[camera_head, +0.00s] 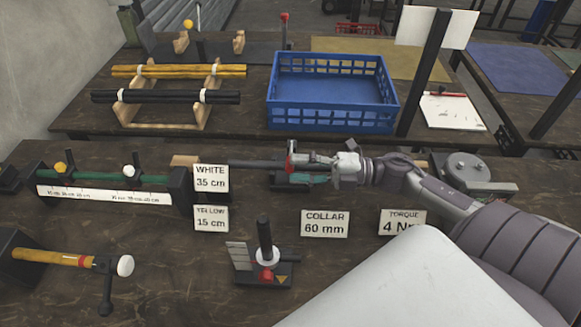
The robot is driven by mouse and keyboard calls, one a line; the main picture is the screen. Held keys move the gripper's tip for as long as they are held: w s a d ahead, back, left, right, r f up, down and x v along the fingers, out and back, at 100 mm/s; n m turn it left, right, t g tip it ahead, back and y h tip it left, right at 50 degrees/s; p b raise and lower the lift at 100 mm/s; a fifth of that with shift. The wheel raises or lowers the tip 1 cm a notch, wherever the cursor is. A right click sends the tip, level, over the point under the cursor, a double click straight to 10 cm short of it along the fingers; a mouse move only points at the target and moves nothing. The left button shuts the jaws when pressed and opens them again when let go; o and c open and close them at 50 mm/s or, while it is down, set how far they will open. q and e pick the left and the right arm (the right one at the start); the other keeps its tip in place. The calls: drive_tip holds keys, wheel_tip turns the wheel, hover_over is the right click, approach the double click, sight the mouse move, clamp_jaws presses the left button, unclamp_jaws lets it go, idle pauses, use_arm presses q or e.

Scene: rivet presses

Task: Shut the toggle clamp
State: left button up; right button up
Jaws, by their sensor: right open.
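A dark fixture with a long grey bar (252,163) lies across the middle of the near table. My right gripper (303,166) is open beside this handle, reaching in from the right. The gripper hides much of the fixture, so I cannot tell whether it touches the handle or how the clamp stands. My left gripper is not in view.
A blue crate (332,117) stands behind my right gripper. A small stand with a black post (265,238) is in front. Signs reading COLLAR 60 mm (325,223) and WHITE 35 cm (211,178) stand nearby. A rack with yellow rods (180,71) is at the back left.

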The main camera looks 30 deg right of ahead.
drive_tip(key=v, duration=0.5)
drive_tip(key=shift+a+r, duration=0.15)
drive_tip(key=shift+a, duration=0.1)
drive_tip(key=c, duration=0.4)
drive_tip(key=a+r+n+g, duration=0.1)
drive_tip(key=a+g, duration=0.1)
drive_tip(key=w+a+r+n+g+y+p, duration=0.1)
drive_tip(key=a+r+n+g, duration=0.1)
drive_tip(key=a, duration=0.1)
drive_tip(key=a+r+n+g+y+p, duration=0.1)
drive_tip(key=a+g, duration=0.2)
drive_tip(key=shift+w+a+r, duration=0.15)
drive_tip(key=shift+r, duration=0.1)
clamp_jaws()
wheel_tip(320, 180, up, 12)
drive_tip(key=m+g+h+p, duration=0.2)
drive_tip(key=g+h+p, duration=0.3)
drive_tip(key=h, duration=1)
hover_over(290, 152)
drive_tip(key=s, duration=0.1)
drive_tip(key=f, duration=0.4)
drive_tip(key=s+a+f, duration=0.1)
drive_tip(key=f, duration=0.4)
drive_tip(key=a+f+p, duration=0.1)
drive_tip(key=f, duration=0.3)
drive_tip(key=shift+s+f, duration=0.25)
drive_tip(key=shift+s, duration=0.15)
